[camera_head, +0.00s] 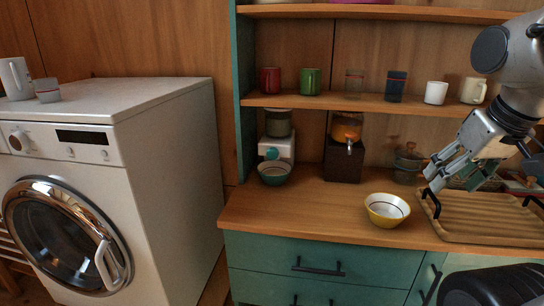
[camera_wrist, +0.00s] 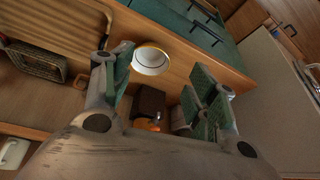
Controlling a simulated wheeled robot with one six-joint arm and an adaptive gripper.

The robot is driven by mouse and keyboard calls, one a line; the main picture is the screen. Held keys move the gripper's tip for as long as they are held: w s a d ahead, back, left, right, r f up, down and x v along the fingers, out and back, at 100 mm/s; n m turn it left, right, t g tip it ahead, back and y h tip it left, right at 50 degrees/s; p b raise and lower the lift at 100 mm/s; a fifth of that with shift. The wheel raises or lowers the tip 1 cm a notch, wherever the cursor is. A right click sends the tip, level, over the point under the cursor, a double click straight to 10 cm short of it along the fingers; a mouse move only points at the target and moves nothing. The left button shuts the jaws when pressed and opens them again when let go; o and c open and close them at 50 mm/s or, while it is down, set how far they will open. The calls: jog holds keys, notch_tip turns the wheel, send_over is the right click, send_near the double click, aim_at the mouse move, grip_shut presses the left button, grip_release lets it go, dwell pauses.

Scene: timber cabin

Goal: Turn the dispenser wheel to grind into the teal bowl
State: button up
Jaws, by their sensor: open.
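The dispenser (camera_head: 277,147) stands at the left end of the wooden counter under the shelves. It has a white base, a grey-green jar on top and a teal wheel (camera_head: 271,153) on its front. The teal bowl (camera_head: 274,173) sits upright just in front of its base. My gripper (camera_head: 452,176) is far to the right, above the tray, apart from the dispenser. The wrist view shows its green-padded fingers (camera_wrist: 163,70) spread with nothing between them. I cannot make out the wheel or the teal bowl there.
A brown dispenser (camera_head: 342,161) with orange contents and a tap stands right of the white one. A yellow bowl (camera_head: 387,210) sits near the counter's front edge. A slatted wooden tray (camera_head: 470,224) with black handles lies at right. Cups line the shelf (camera_head: 330,101) above.

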jog(key=w+a+r+n+t+y, duration=0.1)
jog(key=w+a+t, duration=0.1)
jog(key=w+a, duration=0.55)
jog(key=w+a+t+y, duration=0.15)
jog(key=w+a, duration=0.25)
jog(key=w, duration=0.6)
jog(key=m+t+h, duration=0.2)
jog(key=t+h, duration=0.1)
jog(key=t, duration=0.4)
send_over(272, 155)
jog(key=s+d, duration=0.1)
jog(key=s, duration=0.3)
notch_tip(272, 155, down, 9)
jog(key=s+a+f+t+h, duration=0.2)
jog(key=s+a+f+h, duration=0.15)
jog(key=f, duration=0.25)
jog(key=shift+m, duration=0.4)
jog(key=w, duration=0.2)
jog(key=w+d, duration=0.1)
jog(key=w, duration=0.1)
jog(key=w+d, duration=0.1)
jog(key=w, duration=0.2)
jog(key=shift+w+d+r, duration=0.1)
jog(key=shift+d+r, duration=0.1)
jog(key=shift+r, duration=0.05)
jog(key=shift+c, duration=0.3)
jog(key=c, duration=0.9)
